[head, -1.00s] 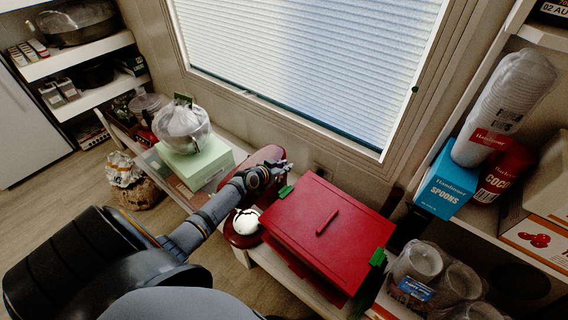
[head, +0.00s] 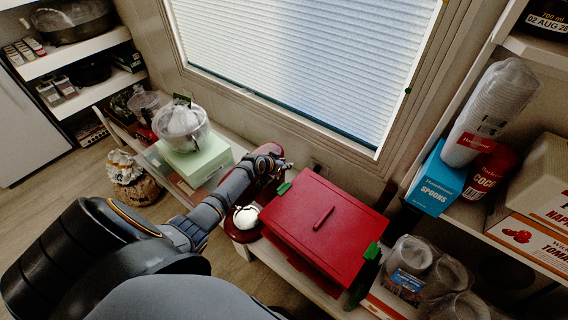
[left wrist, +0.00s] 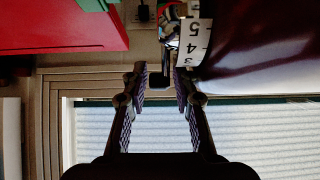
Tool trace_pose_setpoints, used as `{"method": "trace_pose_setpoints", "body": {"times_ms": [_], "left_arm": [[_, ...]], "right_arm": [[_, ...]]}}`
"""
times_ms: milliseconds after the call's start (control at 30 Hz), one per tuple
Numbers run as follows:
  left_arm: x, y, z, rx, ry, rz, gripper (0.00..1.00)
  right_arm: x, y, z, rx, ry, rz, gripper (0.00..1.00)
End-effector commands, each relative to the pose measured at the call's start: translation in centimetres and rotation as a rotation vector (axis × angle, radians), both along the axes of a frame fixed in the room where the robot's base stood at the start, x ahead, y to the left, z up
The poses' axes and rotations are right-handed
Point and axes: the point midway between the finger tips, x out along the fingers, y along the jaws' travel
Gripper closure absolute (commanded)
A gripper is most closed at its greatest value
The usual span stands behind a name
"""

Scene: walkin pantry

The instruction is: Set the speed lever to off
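The red stand mixer (head: 240,233) stands on the low shelf, mostly hidden behind my left arm in the head view. In the left wrist view its dark red, glossy body (left wrist: 265,40) fills the upper right. A white speed scale (left wrist: 194,42) with black numbers 3, 4 and 5 is on its side. A small dark piece, apparently the speed lever (left wrist: 159,80), shows between the fingertips. My left gripper (left wrist: 161,84) has its fingers apart on either side of it; contact is unclear. The left gripper also shows beside the mixer in the head view (head: 284,165). My right gripper is out of view.
A red box (head: 345,235) with green clips stands right of the mixer; its edge shows in the left wrist view (left wrist: 60,25). A pale green box (head: 197,160) with a wrapped item is left. A window blind (head: 310,65) is behind. Crowded shelves are at right.

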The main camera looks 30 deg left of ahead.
Motion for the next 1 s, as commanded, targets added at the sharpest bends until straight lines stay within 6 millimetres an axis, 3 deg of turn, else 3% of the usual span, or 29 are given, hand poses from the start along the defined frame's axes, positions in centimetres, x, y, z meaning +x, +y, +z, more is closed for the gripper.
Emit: {"method": "trace_pose_setpoints", "body": {"times_ms": [167, 633, 1000], "left_arm": [[-0.9, 0.2, 0.7, 0.003, 0.000, -0.001, 0.72], [-8.0, 0.8, 6.9, 0.007, 0.002, -0.002, 0.72], [-9.0, 0.7, 7.9, -0.001, 0.000, 0.000, 0.72]], "right_arm": [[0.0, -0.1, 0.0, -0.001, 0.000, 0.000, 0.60], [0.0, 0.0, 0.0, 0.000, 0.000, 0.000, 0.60], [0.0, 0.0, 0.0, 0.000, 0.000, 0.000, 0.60]]}}
